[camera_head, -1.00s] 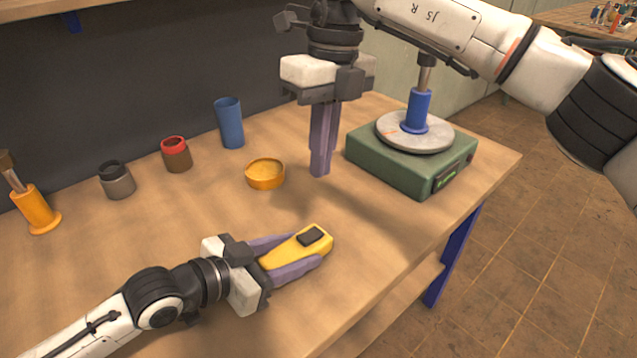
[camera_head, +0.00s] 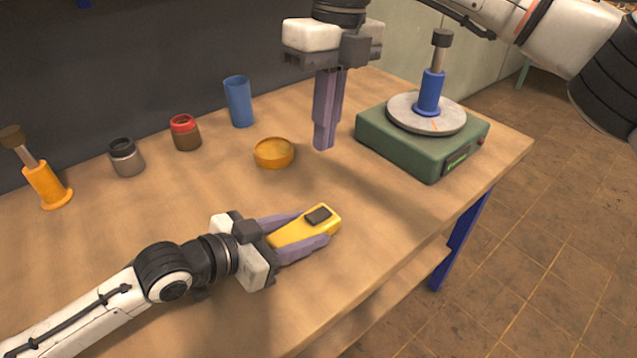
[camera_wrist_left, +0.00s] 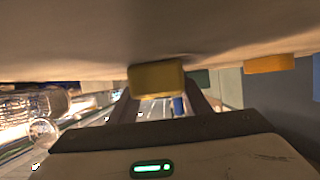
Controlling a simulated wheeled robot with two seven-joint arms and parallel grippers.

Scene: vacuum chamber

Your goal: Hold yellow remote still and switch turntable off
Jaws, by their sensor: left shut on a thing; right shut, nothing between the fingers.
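The yellow remote (camera_head: 291,233) lies on the workbench with its dark button (camera_head: 318,216) facing up. My left gripper (camera_head: 304,231) is shut on it, one purple finger along each side. In the left wrist view the remote's end (camera_wrist_left: 156,77) shows between the fingers. My right gripper (camera_head: 323,148) is shut and empty, pointing down above the bench, behind the remote and left of the turntable. The turntable is a green box (camera_head: 400,150) with a round grey plate (camera_head: 400,116) and a small display on its front. A blue holder (camera_head: 431,95) with a dark-topped tool stands on the plate.
An orange dish (camera_head: 274,153) lies left of my right gripper. A blue cup (camera_head: 239,102), a red-rimmed jar (camera_head: 186,134), a grey jar (camera_head: 126,158) and an orange holder (camera_head: 46,187) stand along the back. The bench front is clear.

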